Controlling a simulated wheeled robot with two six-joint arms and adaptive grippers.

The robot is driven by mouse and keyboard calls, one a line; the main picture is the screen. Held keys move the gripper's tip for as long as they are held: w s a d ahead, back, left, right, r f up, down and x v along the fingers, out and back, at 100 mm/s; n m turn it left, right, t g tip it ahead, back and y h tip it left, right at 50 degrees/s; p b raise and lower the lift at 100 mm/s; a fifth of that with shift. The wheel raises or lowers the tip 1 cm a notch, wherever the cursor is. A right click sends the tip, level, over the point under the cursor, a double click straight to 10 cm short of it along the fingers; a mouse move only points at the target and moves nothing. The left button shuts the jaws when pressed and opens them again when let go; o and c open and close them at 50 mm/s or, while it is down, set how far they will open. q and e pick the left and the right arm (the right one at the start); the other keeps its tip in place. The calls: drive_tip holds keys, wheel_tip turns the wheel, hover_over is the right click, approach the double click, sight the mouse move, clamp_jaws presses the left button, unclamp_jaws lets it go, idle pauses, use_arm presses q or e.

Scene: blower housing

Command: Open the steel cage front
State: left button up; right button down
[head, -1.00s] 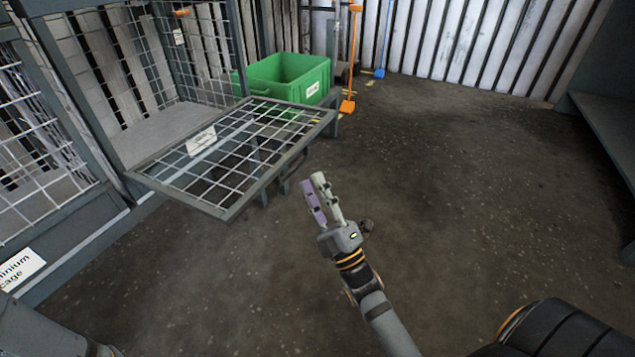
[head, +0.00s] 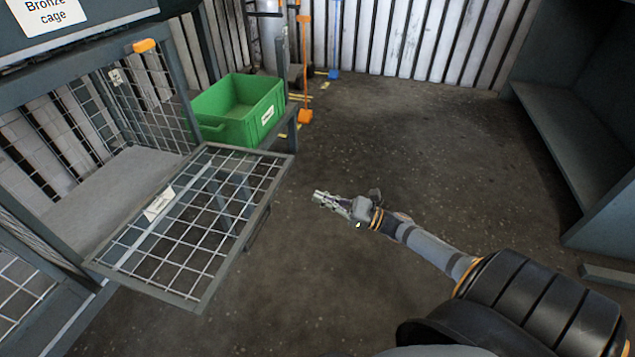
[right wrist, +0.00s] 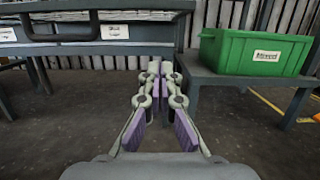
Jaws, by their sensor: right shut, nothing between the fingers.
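A wire-mesh cage front (head: 247,231) is folded down and stands out nearly level from its cage (head: 85,195), whose opening is uncovered. A small white label (head: 159,203) lies on the mesh, too small to read, so I cannot tell the cage's name from it. My right gripper (head: 318,198) is shut and empty, in open air to the right of the front and apart from it. In the right wrist view, the fingertips (right wrist: 155,66) are together, with the front's edge and a dark handle (right wrist: 60,35) beyond at upper left. My left gripper is out of view.
A green bin (head: 240,108) stands on a low stand behind the front. A "Bronze cage" sign (head: 45,12) is above the opening. An orange catch (head: 144,46) is on the cage frame. A dark shelf unit (head: 585,140) stands right. The middle floor is clear.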

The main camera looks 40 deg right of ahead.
drive_tip(key=w+a+r+b, duration=0.4)
drive_tip(key=w+r, duration=0.1)
drive_tip(key=w, duration=0.1)
drive_tip(key=shift+a+r+b, duration=0.3)
drive_tip(key=shift+a+r, duration=0.05)
drive_tip(key=shift+a, duration=0.05)
